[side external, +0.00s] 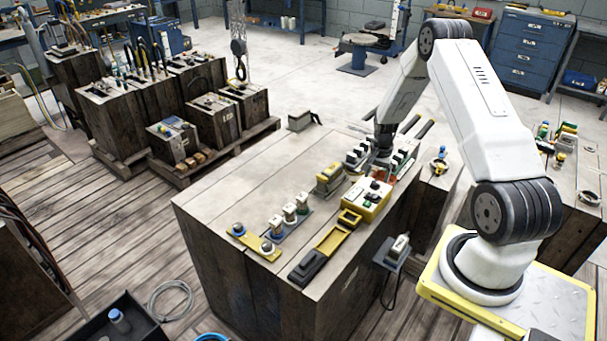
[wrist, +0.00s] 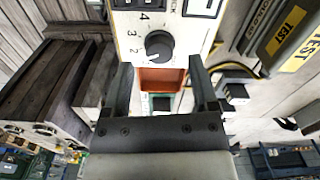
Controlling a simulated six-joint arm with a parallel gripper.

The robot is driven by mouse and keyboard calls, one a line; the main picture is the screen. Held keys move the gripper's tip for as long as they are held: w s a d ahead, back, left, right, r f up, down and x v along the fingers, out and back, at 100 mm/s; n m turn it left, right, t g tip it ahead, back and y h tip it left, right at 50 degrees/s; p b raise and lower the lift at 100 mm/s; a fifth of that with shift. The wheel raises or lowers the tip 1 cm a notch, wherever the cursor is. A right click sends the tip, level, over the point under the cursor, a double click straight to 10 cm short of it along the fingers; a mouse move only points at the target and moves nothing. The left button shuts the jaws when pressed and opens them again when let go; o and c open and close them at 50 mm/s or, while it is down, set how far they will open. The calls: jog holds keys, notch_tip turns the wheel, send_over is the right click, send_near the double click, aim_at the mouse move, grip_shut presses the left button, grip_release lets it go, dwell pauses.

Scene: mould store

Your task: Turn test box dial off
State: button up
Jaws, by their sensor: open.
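The test box (side external: 362,203) is a yellow-edged case with a pale top, standing on the wooden block. In the wrist view its pale panel (wrist: 190,50) carries a round black dial (wrist: 160,45) with the numbers 2, 3 and 4 printed around its left side. I cannot tell clearly which mark the dial points at. My gripper (wrist: 161,72) is open, its two black fingers apart on either side of the picture's middle, just below the dial. Nothing is held between them. In the side view my gripper (side external: 381,163) is just beyond the test box, its fingertips partly hidden.
A yellow-and-grey device (side external: 329,179) stands left of the test box. A grey device (side external: 398,246) hangs at the block's right side. The block's left top is clear.

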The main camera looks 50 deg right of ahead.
jog(key=shift+f, duration=1.1)
grip_shut()
